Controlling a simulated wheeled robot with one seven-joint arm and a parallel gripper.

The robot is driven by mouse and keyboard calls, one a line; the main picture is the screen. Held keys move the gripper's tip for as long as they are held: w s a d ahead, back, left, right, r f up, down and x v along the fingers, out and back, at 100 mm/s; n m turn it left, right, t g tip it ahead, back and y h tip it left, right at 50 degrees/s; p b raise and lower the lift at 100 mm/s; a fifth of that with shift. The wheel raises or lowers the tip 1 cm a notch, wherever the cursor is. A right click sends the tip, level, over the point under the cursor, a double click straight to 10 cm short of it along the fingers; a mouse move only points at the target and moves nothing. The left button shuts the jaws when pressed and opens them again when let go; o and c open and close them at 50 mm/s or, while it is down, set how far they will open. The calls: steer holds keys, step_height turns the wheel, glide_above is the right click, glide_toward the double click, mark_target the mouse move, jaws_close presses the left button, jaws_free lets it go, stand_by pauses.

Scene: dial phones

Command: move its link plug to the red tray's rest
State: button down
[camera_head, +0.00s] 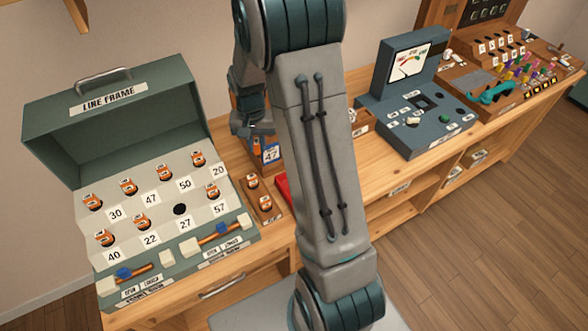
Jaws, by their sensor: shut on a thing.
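My gripper (257,131) is seen from behind, left of my upper arm link and above the bench. It is shut on a small orange piece, which looks like a link plug (258,141) and is mostly hidden by the fingers. A blue-edged card marked 47 (271,154) shows just below it; I cannot tell whether they touch. The red tray (284,188) shows only as a red strip beside my arm. My arm hides the rest of it, including any rest on it.
The open green LINE FRAME case (120,105) holds several orange plugs and a dark empty hole (180,209) above 27. A wooden block (268,214) with two orange plugs stands right of it. A meter console (412,128) and a switchboard (505,95) stand farther right.

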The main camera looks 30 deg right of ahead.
steer(key=s+d+f+m+b, duration=0.5)
steer(key=s+d+m+b, duration=0.3)
steer(key=m, duration=0.4)
steer(key=shift+s+a+f+b, duration=0.1)
steer(key=shift+s+f+b, duration=0.1)
steer(key=shift+f+b, duration=0.55)
steer(key=shift+s+a+f+b, duration=0.1)
steer(key=shift+s+f+b, duration=0.2)
steer(key=shift+f, duration=0.75)
steer(key=shift+s+a+f+b, duration=0.1)
steer(key=shift+f+b, duration=0.5)
steer(key=shift+f, duration=0.3)
steer(key=shift+a+f+b, duration=0.1)
steer(key=shift+f+b, duration=0.85)
steer(key=shift+f, duration=0.4)
steer(key=c, duration=1)
jaws_free()
steer(key=shift+c, duration=0.2)
steer(key=shift+r, duration=0.1)
step_height(320, 180, up, 8)
steer(key=p, duration=0.6)
steer(key=shift+f, duration=0.25)
